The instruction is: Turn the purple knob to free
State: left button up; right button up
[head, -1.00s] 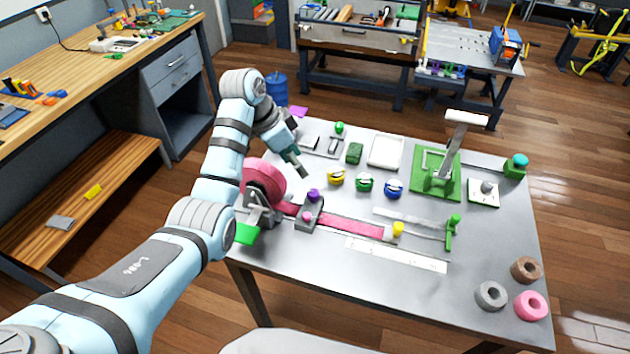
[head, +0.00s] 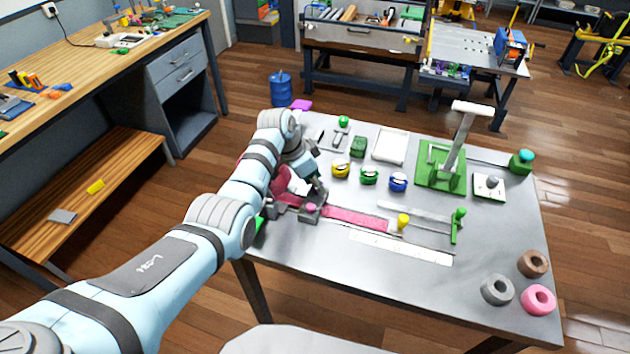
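My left gripper (head: 316,190) is over the small dark grey block (head: 309,213) on the strap line. The purple knob on that block is hidden behind the gripper. A pink-purple button (head: 311,208) still shows on the block's front part, just below the gripper. I cannot tell whether the fingers touch the knob or are around it. The pink strap (head: 355,219) runs from the block to the right, to a yellow piece (head: 403,221). The pink strap roll (head: 246,170) is mostly hidden behind my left arm. My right gripper is not in view.
Yellow, green and blue round pieces (head: 369,176) stand behind the strap. A green press with a grey lever (head: 455,150) is at the back right. Grey, brown and pink rolls (head: 538,299) lie at the front right. The table's front middle is clear.

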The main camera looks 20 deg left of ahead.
pick_arm(q)
grip_shut()
